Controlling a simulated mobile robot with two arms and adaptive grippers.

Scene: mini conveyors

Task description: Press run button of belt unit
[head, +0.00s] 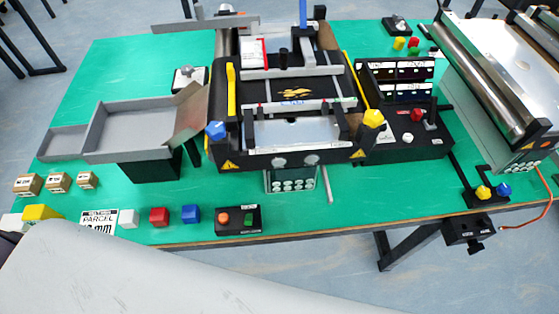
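The belt unit (229,138) stands in the middle of the green table, a black frame with yellow warning triangles and a dark belt bed. In front of it is a small black box (260,223) with an orange-red round button (223,218) and a green switch or button (248,218); its label is too small to read. To the unit's right, a larger black control box (380,152) carries a red button (417,115), a white button (407,137) and dark displays. Which button is the run button cannot be read. Neither gripper is in view.
A grey tray chute (110,125) stands left of the unit. A second conveyor (490,85) fills the right. A large pale surface (180,285), perhaps mine, covers the bottom left.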

